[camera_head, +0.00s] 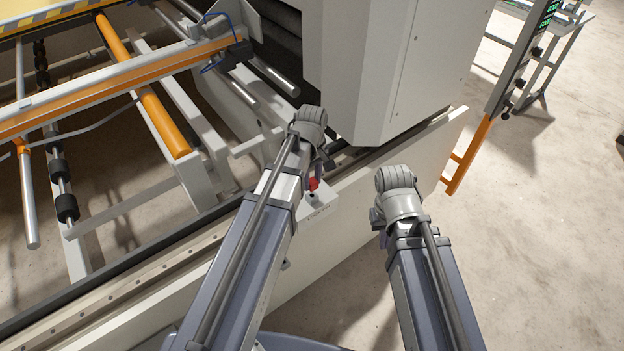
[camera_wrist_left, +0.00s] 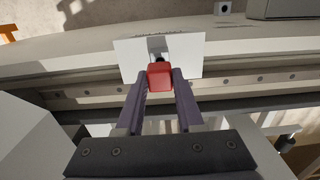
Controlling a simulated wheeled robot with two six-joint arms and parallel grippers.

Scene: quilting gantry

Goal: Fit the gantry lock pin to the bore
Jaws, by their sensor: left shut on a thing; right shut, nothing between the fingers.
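The lock pin shows as a red head (camera_head: 313,184). In the left wrist view the red head (camera_wrist_left: 160,76) sits between the fingertips of my left gripper (camera_wrist_left: 159,84), which is shut on it. A pale plate (camera_wrist_left: 190,51) with a grey block (camera_wrist_left: 157,44) lies just beyond the pin; a dark opening shows in the block. I cannot tell whether the pin touches it. My right gripper (camera_head: 383,239) is mostly hidden by its arm, empty and apart from the plate.
The gantry's long rail (camera_head: 150,280) runs diagonally below the large grey housing (camera_head: 400,70). An orange roller (camera_head: 150,95) and frame bars lie at the left. An orange-legged stand (camera_head: 468,155) is at the right. Bare floor (camera_head: 540,220) is open at the right.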

